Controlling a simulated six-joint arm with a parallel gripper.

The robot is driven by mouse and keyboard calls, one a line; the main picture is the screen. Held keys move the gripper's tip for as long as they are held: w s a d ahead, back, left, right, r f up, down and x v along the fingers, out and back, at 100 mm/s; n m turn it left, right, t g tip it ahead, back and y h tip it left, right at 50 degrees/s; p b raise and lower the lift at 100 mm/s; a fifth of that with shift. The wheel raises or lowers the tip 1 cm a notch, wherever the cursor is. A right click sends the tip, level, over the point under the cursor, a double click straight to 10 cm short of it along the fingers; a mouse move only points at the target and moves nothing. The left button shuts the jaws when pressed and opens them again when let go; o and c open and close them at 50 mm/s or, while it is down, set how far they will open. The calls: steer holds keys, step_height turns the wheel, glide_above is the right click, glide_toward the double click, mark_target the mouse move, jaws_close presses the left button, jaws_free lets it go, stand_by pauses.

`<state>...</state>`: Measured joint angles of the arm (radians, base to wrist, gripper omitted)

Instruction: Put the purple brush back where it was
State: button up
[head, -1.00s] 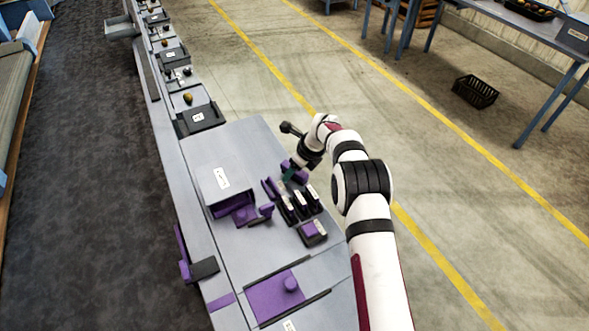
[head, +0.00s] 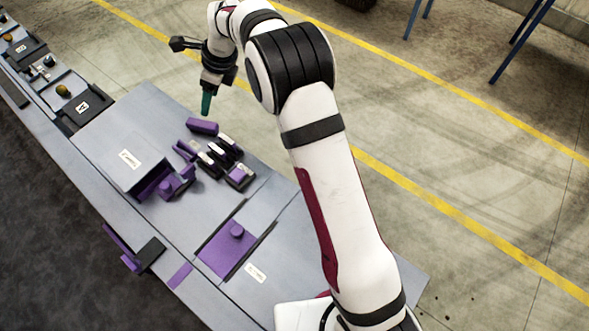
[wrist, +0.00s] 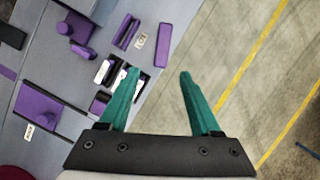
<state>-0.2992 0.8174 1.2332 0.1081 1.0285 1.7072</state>
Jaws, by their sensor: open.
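A plain purple bar (head: 202,126), which looks like the purple brush though no bristles show, lies on the grey table near its far edge. It also shows in the wrist view (wrist: 164,46), beyond my fingertips. My gripper (head: 206,106) is raised above the table close to this bar. In the wrist view its green fingers (wrist: 160,72) are apart with nothing between them. A purple slotted holder (wrist: 126,31) with a white label stands beside the bar, left of it in the wrist view. The left finger hides part of the rack.
Black slots with white-labelled pieces (head: 222,150) stand near the bar. A grey labelled box (head: 125,145) with purple parts is to the left. A purple plate with a knob (head: 230,246) lies nearer. Bare table separates them. Open floor lies beyond the edge.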

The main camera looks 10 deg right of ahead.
steer(key=s+d+r+n, duration=0.5)
steer(key=s+d+r, duration=0.3)
steer(key=s+r, duration=0.1)
steer(key=s+d+n, duration=0.3)
steer(key=s, duration=0.6)
steer(key=s+d+n+g+h, duration=0.1)
steer(key=s+d+n, duration=0.3)
steer(key=s, duration=0.6)
steer(key=s+d+n+h, duration=0.1)
steer(key=s+d+n, duration=0.3)
steer(key=s, duration=0.6)
steer(key=shift+s+f+g, duration=0.15)
steer(key=shift+f+g, duration=0.05)
steer(key=shift+g, duration=0.2)
